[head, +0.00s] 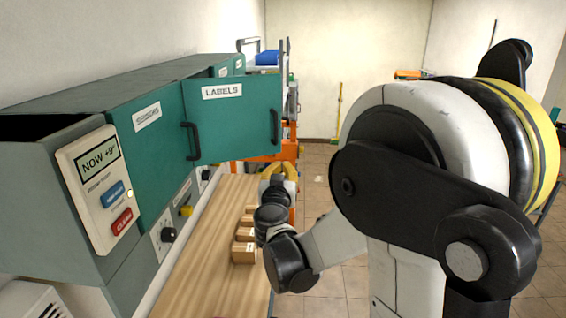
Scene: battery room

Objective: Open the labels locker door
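The labels locker door (235,115) is a teal panel marked "LABELS". It stands swung out from the teal locker row, with its outer face toward the camera and its left edge at the lockers. Its black handle (275,127) is near the free right edge. The locker's inside is hidden behind the door. My arm reaches forward over the bench's right side, and its far end with a yellow part shows just below the door's lower right corner. My gripper's fingers cannot be made out. I cannot tell whether anything touches the door.
A closed teal door (150,145) with a black handle stands nearer. A panel with a screen and buttons (100,190) is on the near locker end. Small cardboard boxes (244,252) stand on the wooden bench (205,265) below. Tiled floor (318,210) is open beyond.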

